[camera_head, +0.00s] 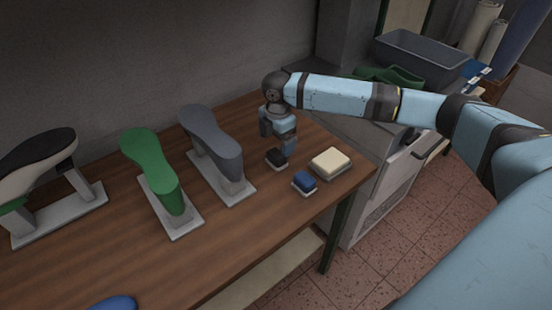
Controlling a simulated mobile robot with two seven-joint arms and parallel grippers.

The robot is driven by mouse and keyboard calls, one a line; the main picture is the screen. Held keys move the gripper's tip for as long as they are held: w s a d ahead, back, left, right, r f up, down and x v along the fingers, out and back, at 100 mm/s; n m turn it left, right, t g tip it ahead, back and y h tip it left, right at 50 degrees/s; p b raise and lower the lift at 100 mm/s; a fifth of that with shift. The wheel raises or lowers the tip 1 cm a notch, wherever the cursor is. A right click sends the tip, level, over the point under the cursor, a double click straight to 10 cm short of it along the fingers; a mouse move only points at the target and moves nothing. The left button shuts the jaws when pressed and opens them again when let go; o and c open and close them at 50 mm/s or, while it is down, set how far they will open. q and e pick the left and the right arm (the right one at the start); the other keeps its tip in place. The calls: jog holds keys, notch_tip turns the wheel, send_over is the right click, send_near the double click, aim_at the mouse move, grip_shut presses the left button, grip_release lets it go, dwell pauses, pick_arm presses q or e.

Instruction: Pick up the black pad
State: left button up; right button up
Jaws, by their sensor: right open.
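The black pad (277,154) is a small dark block on a light base, lying on the wooden table near its right end. My right gripper (279,147) points down directly above the pad, with its fingertips at or just over it. I cannot tell whether the fingers touch the pad. The right gripper is open. My left gripper is not in view.
A blue pad (304,181) and a larger cream pad (330,161) lie close to the black one. Grey (213,137), green (148,157) and black-and-cream (39,159) shoe lasts stand to the left. A grey bin (421,58) stands behind my arm.

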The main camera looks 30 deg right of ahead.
aim_at(277, 153)
jog(key=shift+w+f, duration=0.1)
jog(key=shift+f, duration=3.25)
jog(key=c, duration=1)
